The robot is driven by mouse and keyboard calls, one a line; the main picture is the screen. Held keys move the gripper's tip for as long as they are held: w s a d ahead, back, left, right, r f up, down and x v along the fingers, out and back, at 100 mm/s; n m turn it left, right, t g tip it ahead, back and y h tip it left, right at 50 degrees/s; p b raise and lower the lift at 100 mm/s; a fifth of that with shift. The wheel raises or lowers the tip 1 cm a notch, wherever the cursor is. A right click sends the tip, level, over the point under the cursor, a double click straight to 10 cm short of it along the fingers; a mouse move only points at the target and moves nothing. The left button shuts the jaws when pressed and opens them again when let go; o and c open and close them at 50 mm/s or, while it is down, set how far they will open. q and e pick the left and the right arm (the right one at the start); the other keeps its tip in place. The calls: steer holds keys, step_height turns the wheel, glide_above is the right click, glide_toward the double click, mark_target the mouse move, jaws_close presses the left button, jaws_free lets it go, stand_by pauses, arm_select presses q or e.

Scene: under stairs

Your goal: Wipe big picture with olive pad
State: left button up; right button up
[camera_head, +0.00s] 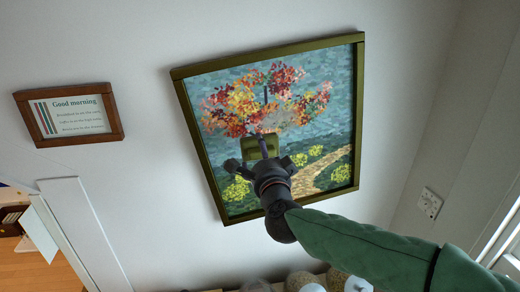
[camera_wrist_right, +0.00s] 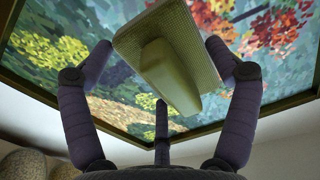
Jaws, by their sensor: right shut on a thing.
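The big picture (camera_head: 215,165) is a painting of a red and orange tree beside a path, in an olive-green frame, and hangs tilted in the head view. It also fills the back of the right wrist view (camera_wrist_right: 65,55). My right gripper (camera_head: 265,162) is in front of the painting's lower middle, shut on the olive pad (camera_head: 258,147). In the right wrist view, the pad (camera_wrist_right: 195,45) shows its blocky grip between my dark fingers. I cannot tell whether the pad touches the painting. My left gripper is not in view.
A small brown-framed "Good morning" sign (camera_head: 70,115) hangs to the left on the white wall. A wall socket (camera_head: 429,203) is at the right. Several rounded objects (camera_head: 300,281) stand below the picture. The wall between sign and picture is clear.

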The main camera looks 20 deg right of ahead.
steer(key=shift+w+d, duration=0.1)
steer(key=shift+w, duration=0.3)
steer(key=x, duration=0.2)
steer(key=shift+w+d+b, duration=0.1)
steer(key=shift+w+b, duration=0.2)
steer(key=shift+w, duration=0.1)
steer(key=shift+x, duration=1.1)
steer(key=shift+x, duration=0.95)
